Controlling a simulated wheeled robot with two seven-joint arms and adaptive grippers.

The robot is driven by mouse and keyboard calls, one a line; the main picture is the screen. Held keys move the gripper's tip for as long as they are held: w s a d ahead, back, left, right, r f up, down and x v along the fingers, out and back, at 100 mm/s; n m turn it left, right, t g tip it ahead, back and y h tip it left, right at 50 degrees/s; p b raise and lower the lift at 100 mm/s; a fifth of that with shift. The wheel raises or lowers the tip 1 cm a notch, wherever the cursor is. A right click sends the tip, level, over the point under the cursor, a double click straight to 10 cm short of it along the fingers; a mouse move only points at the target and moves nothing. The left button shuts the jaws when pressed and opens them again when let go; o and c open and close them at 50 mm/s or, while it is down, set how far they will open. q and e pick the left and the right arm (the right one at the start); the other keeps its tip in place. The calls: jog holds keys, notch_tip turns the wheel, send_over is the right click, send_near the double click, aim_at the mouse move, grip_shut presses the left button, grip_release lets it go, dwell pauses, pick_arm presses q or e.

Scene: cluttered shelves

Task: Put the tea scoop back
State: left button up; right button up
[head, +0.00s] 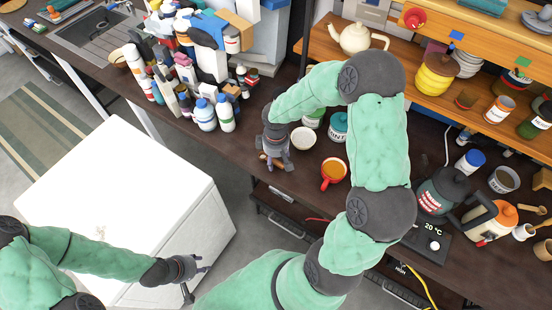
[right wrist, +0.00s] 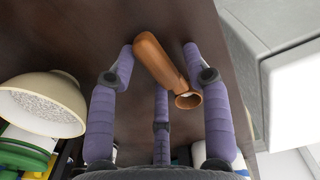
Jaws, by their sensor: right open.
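The tea scoop (right wrist: 158,62), a brown wooden piece with a hollow round end, lies on the dark counter in the right wrist view. My right gripper (head: 275,163) is open and points down over the counter. In the right wrist view its purple fingers stand on both sides of the scoop, with a third finger below it; I cannot tell whether any touches it. In the head view the gripper mostly hides the scoop. My left gripper (head: 191,279) is open and empty beside the white box, far from the scoop.
A pale bowl (head: 303,138), a teal-lidded mint tin (head: 338,125) and a red mug (head: 333,174) stand close to the right gripper. Bottles (head: 205,115) crowd the counter to its left. A kettle (head: 443,190) and shelves stand to the right. A white box (head: 130,210) stands in front.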

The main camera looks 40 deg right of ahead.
jog(key=shift+r, duration=0.55)
notch_tip(320, 180, up, 11)
jog(key=p, duration=0.3)
jog(key=s+a+f+m+y, duration=0.2)
jog(key=s+a+f+y, duration=0.1)
jog(key=a+f, duration=1.05)
jog(key=s+a+f+m+y, duration=0.1)
jog(key=s+a+f+m, duration=0.3)
jog(key=s+a+f, duration=0.3)
notch_tip(320, 180, down, 4)
jog(key=shift+s+r+m, duration=0.15)
jog(key=shift+s+m, duration=0.25)
jog(key=shift+s, duration=0.85)
